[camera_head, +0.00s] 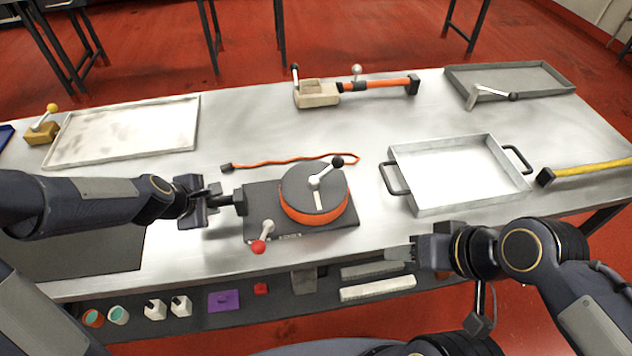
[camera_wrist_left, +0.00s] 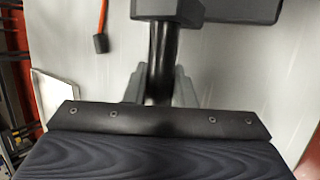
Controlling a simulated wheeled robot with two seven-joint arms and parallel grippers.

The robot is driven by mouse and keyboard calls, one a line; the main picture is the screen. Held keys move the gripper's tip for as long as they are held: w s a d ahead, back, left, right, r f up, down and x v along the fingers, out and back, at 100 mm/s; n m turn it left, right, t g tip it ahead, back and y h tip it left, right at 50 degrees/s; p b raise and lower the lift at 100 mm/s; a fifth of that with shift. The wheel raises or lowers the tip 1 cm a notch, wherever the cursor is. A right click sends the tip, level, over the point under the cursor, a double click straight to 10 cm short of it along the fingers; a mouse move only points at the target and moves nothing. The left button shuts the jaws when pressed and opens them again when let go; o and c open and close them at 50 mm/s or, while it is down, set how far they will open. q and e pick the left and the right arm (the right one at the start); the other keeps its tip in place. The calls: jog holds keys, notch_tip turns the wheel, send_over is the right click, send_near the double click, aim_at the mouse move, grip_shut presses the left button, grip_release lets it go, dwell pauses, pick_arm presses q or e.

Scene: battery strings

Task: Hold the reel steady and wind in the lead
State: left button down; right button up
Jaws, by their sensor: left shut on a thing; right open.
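The reel (camera_head: 314,192) is a round drum with a dark grey top and an orange rim, on a dark base plate (camera_head: 335,232). A crank with a black knob (camera_head: 338,161) sits on its top. A lever with a red knob (camera_head: 258,246) stands at the base's front left. The orange lead (camera_head: 290,161) runs behind the reel and ends in a dark plug (camera_head: 226,168); the plug also shows in the left wrist view (camera_wrist_left: 101,43). My left gripper (camera_head: 228,200) is shut on the base's black side handle (camera_wrist_left: 161,60). My right gripper (camera_head: 400,252) is open and empty at the table's front edge.
A tray with black handles (camera_head: 456,208) stands right of the reel. A beige block with an orange tube (camera_head: 318,95) lies behind. A white tray (camera_head: 75,160) is at the left, a yellow strap (camera_head: 595,168) at the right. A lower shelf (camera_head: 330,307) holds small items.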

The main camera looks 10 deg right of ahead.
jog(key=shift+f, duration=0.2)
dwell(1.3)
jog(key=shift+o, duration=0.2)
jog(key=w+d+r+m+g, duration=0.1)
jog(key=w+r, duration=0.3)
jog(key=w, duration=0.1)
jog(key=shift+w, duration=0.35)
jog(key=m+g+h, duration=0.2)
jog(key=m+g, duration=0.1)
jog(key=m, duration=0.1)
send_near(339, 158)
jog(key=x, duration=1.1)
jog(key=shift+f, duration=0.3)
grip_shut()
